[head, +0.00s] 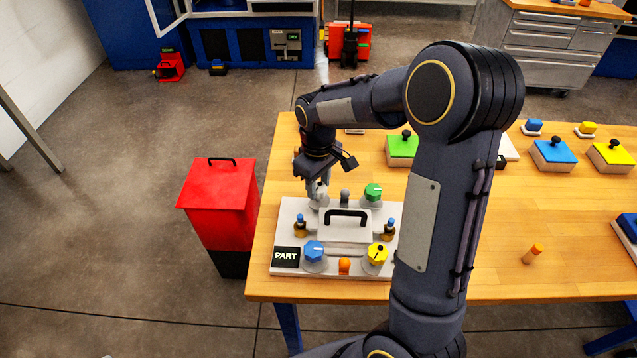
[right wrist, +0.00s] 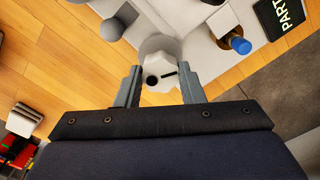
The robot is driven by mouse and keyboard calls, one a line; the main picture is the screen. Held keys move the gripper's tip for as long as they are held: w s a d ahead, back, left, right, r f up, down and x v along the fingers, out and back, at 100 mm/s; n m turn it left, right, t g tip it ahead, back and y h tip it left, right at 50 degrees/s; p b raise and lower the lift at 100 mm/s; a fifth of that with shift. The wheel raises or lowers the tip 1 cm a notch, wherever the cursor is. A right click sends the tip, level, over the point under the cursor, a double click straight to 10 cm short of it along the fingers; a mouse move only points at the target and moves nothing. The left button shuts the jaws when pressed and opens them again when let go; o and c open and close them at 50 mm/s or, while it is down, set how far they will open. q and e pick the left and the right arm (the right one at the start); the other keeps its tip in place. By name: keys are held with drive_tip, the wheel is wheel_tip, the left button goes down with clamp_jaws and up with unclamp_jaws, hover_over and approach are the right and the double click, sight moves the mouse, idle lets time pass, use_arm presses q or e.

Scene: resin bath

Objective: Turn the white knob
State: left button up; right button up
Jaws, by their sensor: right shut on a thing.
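The white knob (right wrist: 162,72) shows in the right wrist view between the two fingers of my right gripper (right wrist: 160,84). It has a black dot and a short black line on its top. In the head view my right gripper (head: 317,187) points down at the back left corner of the white panel (head: 288,212), over the white knob (head: 318,199), which it partly hides. My right gripper is shut on the white knob. The panel also carries a green knob (head: 373,192), a blue knob (head: 313,250) and a yellow knob (head: 377,254). My left gripper is not in view.
A black handle (head: 346,214) stands mid-panel, with blue-topped pegs (head: 300,225) beside it. A black PART label (head: 286,257) is at front left. Green (head: 402,150), blue (head: 554,155) and yellow (head: 610,157) lidded boxes stand further right. A red bin (head: 218,205) stands left of the table.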

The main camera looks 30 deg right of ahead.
sight(318, 187)
drive_tip(key=shift+m, duration=0.6)
drive_tip(key=o, duration=1)
drive_tip(key=shift+r, duration=0.1)
wheel_tip(318, 187, up, 8)
drive_tip(key=shift+f, duration=0.15)
